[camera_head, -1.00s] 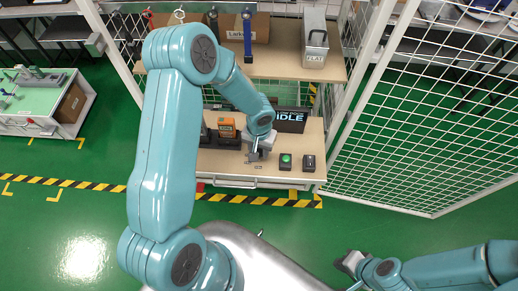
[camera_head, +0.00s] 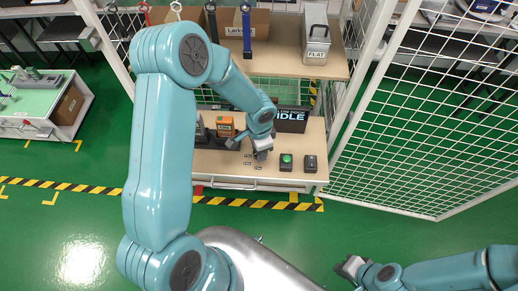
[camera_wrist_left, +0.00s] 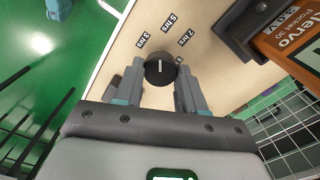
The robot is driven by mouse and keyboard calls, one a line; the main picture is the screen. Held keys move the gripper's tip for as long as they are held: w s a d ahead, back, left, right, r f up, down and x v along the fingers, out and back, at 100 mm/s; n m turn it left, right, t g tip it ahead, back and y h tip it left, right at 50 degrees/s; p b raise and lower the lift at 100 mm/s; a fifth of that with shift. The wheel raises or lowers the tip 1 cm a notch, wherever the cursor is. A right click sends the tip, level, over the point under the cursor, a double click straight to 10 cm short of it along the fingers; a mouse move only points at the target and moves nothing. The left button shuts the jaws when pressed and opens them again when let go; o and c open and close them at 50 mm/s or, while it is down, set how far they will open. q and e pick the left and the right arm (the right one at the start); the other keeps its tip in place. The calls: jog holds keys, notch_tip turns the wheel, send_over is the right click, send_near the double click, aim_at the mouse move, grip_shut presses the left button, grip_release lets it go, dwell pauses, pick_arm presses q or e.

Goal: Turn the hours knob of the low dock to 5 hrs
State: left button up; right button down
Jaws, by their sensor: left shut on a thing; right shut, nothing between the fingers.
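The black hours knob (camera_wrist_left: 160,72) shows in the left wrist view with a white line on top. My left gripper (camera_wrist_left: 160,86) is shut on it, a finger on each side. The line points up in the picture, close to the "5 hrs" label (camera_wrist_left: 169,22) and slightly to its left. The "3 hrs" label (camera_wrist_left: 143,41) is on the left and the "7 hrs" label (camera_wrist_left: 185,37) on the right. In the head view my left gripper (camera_head: 261,154) is at the bench front and hides the knob. My right gripper (camera_head: 347,266) is shut and empty, low right.
An orange tester (camera_head: 225,126) stands in a black holder left of my left gripper; it also shows in the left wrist view (camera_wrist_left: 292,42). A green button box (camera_head: 286,162) and a dark box (camera_head: 310,163) are to the right. A dark IDLE screen (camera_head: 291,119) stands behind.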

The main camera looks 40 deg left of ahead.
pick_arm(q)
jog(key=shift+m, duration=0.6)
jog(key=o, duration=1.1)
jog(key=shift+d, duration=0.1)
jog(key=shift+c, duration=0.2)
jog(key=shift+r, duration=0.15)
notch_tip(320, 180, up, 16)
jog(key=shift+p, duration=0.3)
